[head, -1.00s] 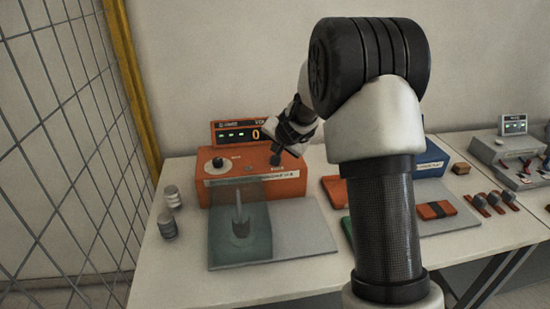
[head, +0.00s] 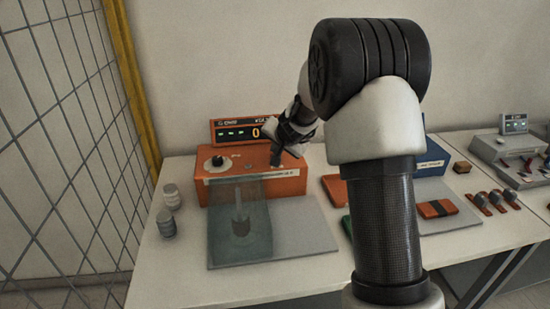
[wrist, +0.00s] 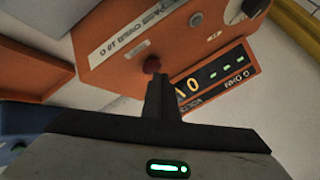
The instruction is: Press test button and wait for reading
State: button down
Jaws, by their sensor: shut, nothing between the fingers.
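The orange test unit (head: 240,164) stands at the back of the table, with a display (head: 236,133) reading 0 beside three green marks. A red round button (wrist: 152,64) sits on the unit's top in the wrist view; in the head view my gripper hides it. My gripper (head: 276,162) is shut and empty, its fingers pointing down at the unit's right side. In the wrist view my fingertips (wrist: 158,76) are right at the button's edge; I cannot tell whether they touch it.
A dial (head: 218,162) is on the unit's left. Two small cylinders (head: 168,210) stand at the table's left edge. A blue box (head: 433,158) and an orange-and-black block (head: 436,209) are to the right. A wire fence (head: 60,130) borders the left.

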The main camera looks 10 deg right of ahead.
jog(key=shift+f+b, duration=0.55)
jog(key=shift+b, duration=0.05)
dwell(0.6)
jog(key=shift+r, duration=0.15)
jog(key=shift+r+p, duration=0.8)
notch_tip(320, 180, up, 5)
jog(key=p, duration=0.4)
jog(key=shift+r+p, duration=0.1)
jog(key=shift+p, duration=0.2)
dwell(0.4)
